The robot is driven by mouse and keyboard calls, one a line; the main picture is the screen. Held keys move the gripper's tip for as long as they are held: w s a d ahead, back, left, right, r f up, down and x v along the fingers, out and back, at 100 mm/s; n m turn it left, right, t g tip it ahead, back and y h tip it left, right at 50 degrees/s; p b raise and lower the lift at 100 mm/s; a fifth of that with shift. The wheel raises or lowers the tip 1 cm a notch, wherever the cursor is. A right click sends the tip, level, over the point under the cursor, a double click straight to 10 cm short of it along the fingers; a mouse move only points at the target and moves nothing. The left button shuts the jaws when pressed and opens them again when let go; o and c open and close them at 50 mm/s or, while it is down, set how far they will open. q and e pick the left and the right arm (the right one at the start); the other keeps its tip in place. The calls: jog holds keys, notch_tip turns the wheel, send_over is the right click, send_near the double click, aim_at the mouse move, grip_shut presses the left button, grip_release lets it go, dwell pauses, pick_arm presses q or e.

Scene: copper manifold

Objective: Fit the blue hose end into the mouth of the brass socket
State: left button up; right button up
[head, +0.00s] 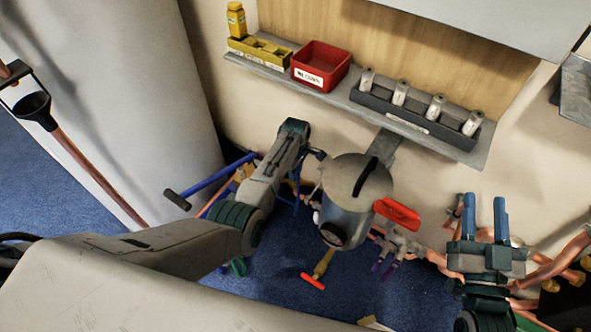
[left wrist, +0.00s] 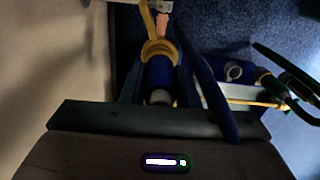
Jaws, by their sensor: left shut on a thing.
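My left gripper (left wrist: 158,88) is shut on the blue hose end (left wrist: 158,72) in the dark left wrist view. A brass ring, which looks like the brass socket (left wrist: 160,48), lies directly beyond the hose end and in line with it. I cannot tell whether the hose end is inside the mouth or only against it. In the head view my left arm reaches down beside the grey canister, and its fingertips are mostly hidden. My right gripper (head: 484,218) is open and empty at the right, its two blue fingers pointing up.
A grey canister (head: 350,210) with a red tag (head: 397,213) stands close to my left wrist. Copper pipes (head: 550,262) run at the right. A wall shelf (head: 350,98) holds a red bin (head: 320,66) and a dark rack (head: 418,118). A white column (head: 120,90) stands at the left.

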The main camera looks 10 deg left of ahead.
pick_arm(q)
jog(key=shift+f, duration=0.5)
pick_arm(e)
jog(key=shift+f, duration=0.3)
pick_arm(q)
jog(key=o, duration=1.1)
jog(key=shift+o, duration=0.2)
pick_arm(e)
jog(key=shift+r, duration=0.1)
pick_arm(q)
jog(key=shift+r, duration=0.1)
notch_tip(320, 180, up, 5)
jog(key=shift+f+p, duration=0.15)
jog(key=shift+p, duration=0.65)
notch_tip(320, 180, up, 6)
jog(key=shift+f+p, duration=0.1)
jog(key=shift+p, duration=0.75)
pick_arm(e)
jog(key=s+a+f+g, duration=0.1)
jog(key=s+f+g, duration=0.3)
jog(key=f, duration=0.4)
jog(key=s+f+g, duration=0.5)
jog(key=f+g, duration=0.2)
jog(key=f, duration=0.1)
jog(key=shift+a+f+m+g, duration=0.3)
jog(key=shift+a+f, duration=0.1)
